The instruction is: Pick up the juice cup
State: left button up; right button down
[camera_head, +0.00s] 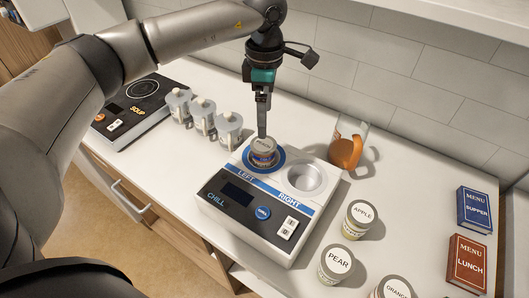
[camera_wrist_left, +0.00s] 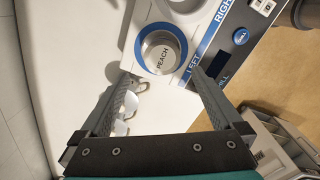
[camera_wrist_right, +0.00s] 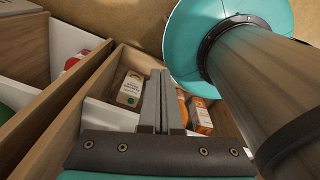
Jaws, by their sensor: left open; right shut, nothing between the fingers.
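A cup with a grey lid marked PEACH (camera_head: 263,148) sits in the blue-ringed LEFT well of the CHILL unit (camera_head: 225,200). The lid also shows in the left wrist view (camera_wrist_left: 161,52). My left gripper (camera_head: 262,132) points down just above this cup. In the left wrist view its open fingers (camera_wrist_left: 160,73) are on either side of the cup's near edge; contact cannot be told. Lidded cups marked APPLE (camera_head: 360,214), PEAR (camera_head: 337,262) and ORANGE (camera_head: 393,289) stand on the counter to the right. My right gripper (camera_wrist_right: 161,75) is shut and empty, away from the counter.
The RIGHT well (camera_head: 306,178) is empty. A glass pitcher (camera_head: 347,148) with orange contents stands behind the unit. Several lidded white pots (camera_head: 203,115) and a SOUP unit (camera_head: 130,110) are left. Menu boxes (camera_head: 474,210) stand right. Below my right gripper, an open drawer (camera_wrist_right: 100,112) holds cartons.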

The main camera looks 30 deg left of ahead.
pick_arm(q)
send_over(264, 144)
jog(key=f, duration=0.4)
jog(key=shift+w+f, duration=0.2)
jog(key=shift+f, duration=0.45)
jog(key=f, duration=0.5)
jog(key=shift+s+p, duration=0.25)
jog(key=shift+p, duration=0.1)
pick_arm(e)
jog(key=shift+w+a+r, duration=0.1)
jog(key=shift+w+r, duration=0.3)
jog(key=shift+w, duration=0.45)
pick_arm(q)
jog(key=shift+c, duration=0.4)
jog(key=c, duration=0.3)
jog(key=shift+r, duration=0.15)
jog(key=c, duration=1.2)
pick_arm(e)
jog(key=shift+s, duration=0.15)
